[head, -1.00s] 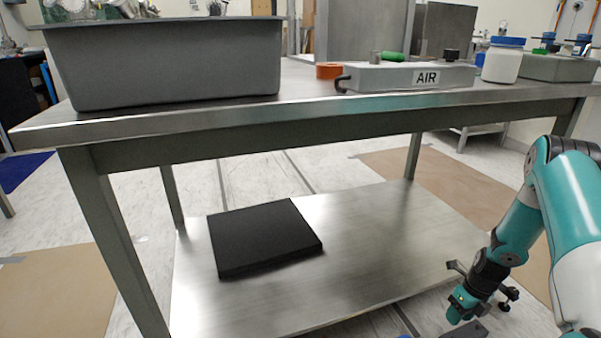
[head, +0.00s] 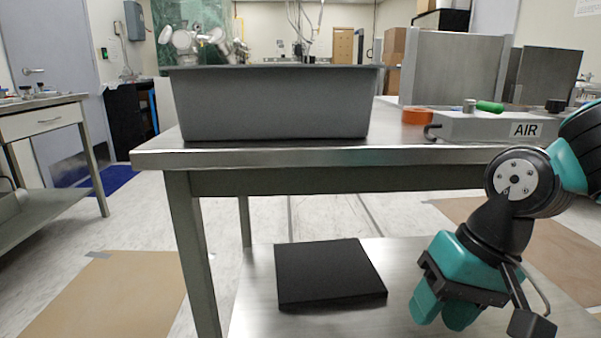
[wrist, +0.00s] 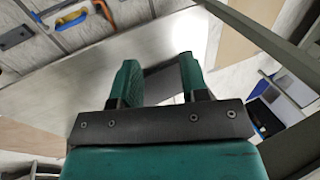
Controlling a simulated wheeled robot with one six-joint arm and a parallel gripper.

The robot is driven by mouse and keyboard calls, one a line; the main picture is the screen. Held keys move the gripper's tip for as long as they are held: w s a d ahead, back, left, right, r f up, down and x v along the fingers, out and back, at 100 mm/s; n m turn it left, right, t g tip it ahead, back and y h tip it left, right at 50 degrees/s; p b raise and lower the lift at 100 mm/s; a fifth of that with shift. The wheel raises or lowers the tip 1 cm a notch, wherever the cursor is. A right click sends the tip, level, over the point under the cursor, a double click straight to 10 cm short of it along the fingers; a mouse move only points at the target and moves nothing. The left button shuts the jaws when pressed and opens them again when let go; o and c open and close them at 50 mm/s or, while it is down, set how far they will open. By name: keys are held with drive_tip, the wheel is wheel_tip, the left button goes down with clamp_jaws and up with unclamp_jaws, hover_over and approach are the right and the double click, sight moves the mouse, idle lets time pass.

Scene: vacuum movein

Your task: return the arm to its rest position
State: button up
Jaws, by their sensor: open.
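My teal and black gripper (head: 440,308) hangs at the lower right of the head view, in front of the table and near its lower shelf. In the wrist view, its two teal fingers (wrist: 160,80) stand apart with nothing between them. My arm bends at a round grey joint beside the table's right part. Part of the arm runs out of the picture at the right.
A steel table (head: 290,156) holds a grey bin (head: 270,105), an AIR-labelled unit (head: 490,127) and an orange ring (head: 416,117). A black slab (head: 328,272) lies on its lower shelf (head: 255,300). Floor is open at the left, with a brown mat (head: 100,300).

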drive_tip(key=s+a+r+n, duration=0.3)
drive_tip(key=s+n, duration=0.4)
drive_tip(key=s, duration=0.2)
wheel_tip(320, 180, up, 38)
drive_tip(key=p, duration=3.8)
drive_tip(key=shift+w+f, duration=0.25)
drive_tip(key=shift+w, duration=0.15)
drive_tip(key=shift+d, duration=0.15)
